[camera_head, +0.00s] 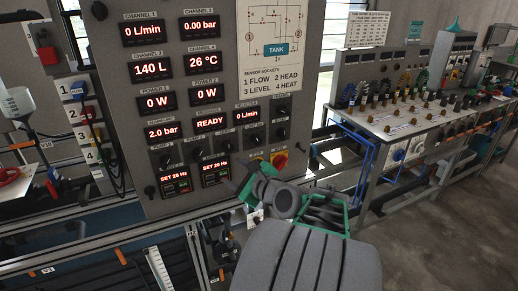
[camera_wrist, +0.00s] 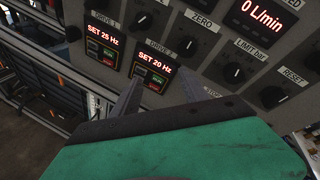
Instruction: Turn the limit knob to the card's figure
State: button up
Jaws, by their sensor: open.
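The limit knob (camera_wrist: 235,73) is a black knob on the grey panel, under the label "LIMIT bar", with a pale pointer mark. Its scale is too small to read. In the head view a red display (camera_head: 160,131) reads 2.0 bar. A card (camera_head: 272,45) on the panel carries a tank diagram and a list of sensor sockets; I read no limit figure on it. My gripper (camera_wrist: 159,78) is open and empty. Its fingers are in front of the drive displays, left of and below the limit knob in the wrist view, apart from it.
The reset knob (camera_wrist: 272,97) sits to the right of the limit knob, and another black knob (camera_wrist: 187,45) to its left. A red and yellow switch (camera_head: 280,160) is low on the panel. A workbench (camera_head: 410,118) with many fittings stands right. Floor at lower right is clear.

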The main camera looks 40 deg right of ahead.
aim_at(258, 142)
jog(key=s+d+r+m+t+h, duration=0.3)
jog(key=s+d+m+h, duration=0.15)
jog(key=d+m, duration=0.5)
jog(key=shift+y, duration=0.25)
jog(key=b+x, duration=0.1)
jog(key=x, duration=0.7)
jog(key=shift+w+d+f+b, duration=0.15)
jog(key=shift+b, duration=0.25)
jog(key=shift+w+d+p, duration=0.15)
jog(key=shift+w+p, duration=0.05)
jog(key=shift+p, duration=0.4)
jog(key=shift+w, duration=0.15)
grip_shut()
